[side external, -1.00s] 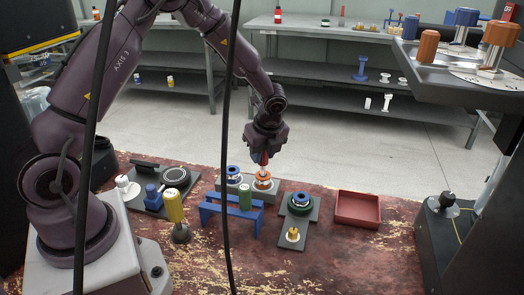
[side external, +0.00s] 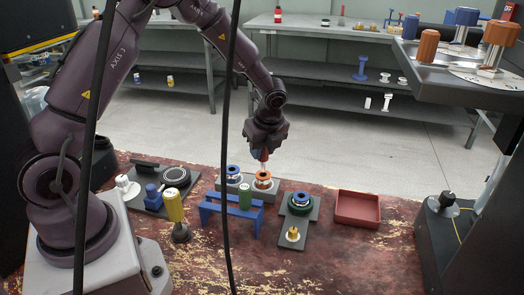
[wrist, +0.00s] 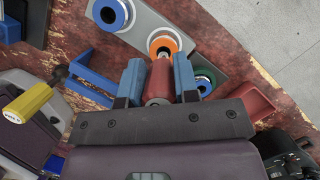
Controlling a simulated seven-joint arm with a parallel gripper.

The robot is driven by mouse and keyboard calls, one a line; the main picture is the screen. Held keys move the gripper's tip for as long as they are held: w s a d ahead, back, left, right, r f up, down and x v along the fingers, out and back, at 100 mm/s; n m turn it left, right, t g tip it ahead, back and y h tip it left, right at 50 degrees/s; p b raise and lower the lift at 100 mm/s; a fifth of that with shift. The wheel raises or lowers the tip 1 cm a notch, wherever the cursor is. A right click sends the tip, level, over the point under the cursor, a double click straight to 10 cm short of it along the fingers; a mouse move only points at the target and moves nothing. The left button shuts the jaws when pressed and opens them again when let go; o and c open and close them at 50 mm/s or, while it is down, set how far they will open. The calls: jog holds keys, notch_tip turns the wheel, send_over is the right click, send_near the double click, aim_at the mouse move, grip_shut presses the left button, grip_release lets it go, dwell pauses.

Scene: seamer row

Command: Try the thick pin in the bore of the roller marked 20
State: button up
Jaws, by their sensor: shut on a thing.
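My gripper (side external: 264,152) is shut on a red-handled pin (wrist: 159,80), seen between the blue fingers in the wrist view. The pin points down over the orange-rimmed roller (side external: 263,176), which also shows in the wrist view (wrist: 178,42). Whether the pin's tip is in the bore or just above it, I cannot tell. A blue-rimmed roller (side external: 233,170) stands to its left on the same grey plate (wrist: 137,30). Another blue-rimmed roller (side external: 300,198) sits with a green ring on a dark plate to the right. No roller's number is legible.
A blue rack (side external: 222,209) holding a green-handled piece (side external: 246,197) stands in front. A yellow-handled tool (side external: 174,205) stands left of it. A brass piece (side external: 292,234) sits on the dark plate (side external: 299,242). A red tray (side external: 357,222) lies at right; the front table is clear.

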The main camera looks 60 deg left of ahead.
jog(key=shift+r, duration=1.95)
